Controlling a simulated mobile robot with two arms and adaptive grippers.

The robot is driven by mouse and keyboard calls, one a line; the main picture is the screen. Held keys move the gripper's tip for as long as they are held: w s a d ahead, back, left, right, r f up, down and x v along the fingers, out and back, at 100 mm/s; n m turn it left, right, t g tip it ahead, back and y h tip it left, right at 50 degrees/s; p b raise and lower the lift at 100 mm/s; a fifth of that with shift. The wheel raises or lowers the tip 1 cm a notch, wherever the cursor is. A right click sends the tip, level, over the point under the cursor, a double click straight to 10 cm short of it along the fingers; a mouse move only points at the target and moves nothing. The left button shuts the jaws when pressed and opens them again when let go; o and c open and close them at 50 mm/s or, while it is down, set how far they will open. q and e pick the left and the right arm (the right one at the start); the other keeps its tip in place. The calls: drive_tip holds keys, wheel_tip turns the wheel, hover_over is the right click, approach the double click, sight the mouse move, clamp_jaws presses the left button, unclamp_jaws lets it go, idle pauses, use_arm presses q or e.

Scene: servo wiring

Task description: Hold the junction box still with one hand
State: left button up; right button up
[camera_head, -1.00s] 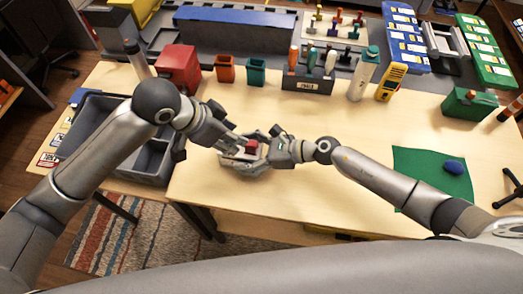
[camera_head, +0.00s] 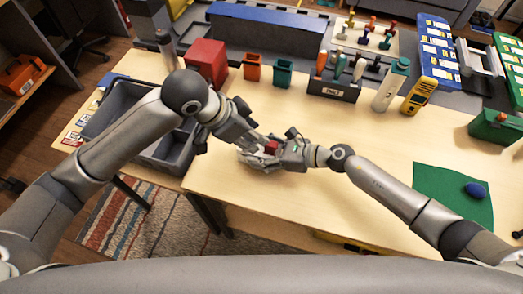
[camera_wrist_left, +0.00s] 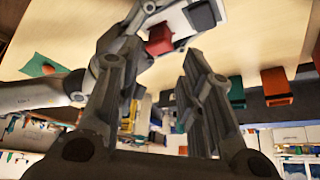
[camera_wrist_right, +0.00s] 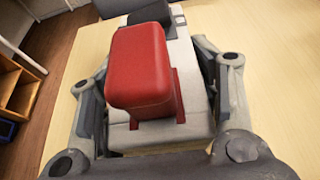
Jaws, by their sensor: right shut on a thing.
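The junction box is a pale grey-white box with a red block on top; it shows in the right wrist view (camera_wrist_right: 160,135) and partly in the left wrist view (camera_wrist_left: 178,30). The red block (camera_wrist_right: 142,70) stands upright on it, with a dark grey piece behind. My right gripper (camera_head: 272,157) is shut on the box, one finger along each side. My left gripper (camera_wrist_left: 158,60) is open and empty, close to the box and red block from the left; whether it touches them I cannot tell. In the head view the grippers hide much of the box.
A dark grey divided bin (camera_head: 122,118) stands at the table's left. A red box (camera_head: 206,62), orange and teal cups, a tool holder (camera_head: 333,90), a bottle and a yellow meter (camera_head: 418,97) line the back. A green mat (camera_head: 440,198) lies right. The mid-right tabletop is clear.

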use_arm(q)
drive_tip(key=shift+o, duration=0.9)
use_arm(e)
drive_tip(key=shift+f, duration=0.1)
drive_tip(key=shift+s, duration=0.1)
drive_tip(key=shift+f, duration=0.1)
use_arm(q)
drive_tip(key=m+g+y, duration=0.3)
drive_tip(key=m+y, duration=0.1)
drive_tip(key=m, duration=0.5)
approach(271, 144)
drive_tip(key=f, duration=0.6)
drive_tip(key=d+f, duration=0.1)
drive_tip(key=f, duration=0.1)
drive_tip(key=shift+f, duration=0.4)
use_arm(e)
drive_tip(key=shift+s+f, duration=0.1)
drive_tip(key=shift+f, duration=0.05)
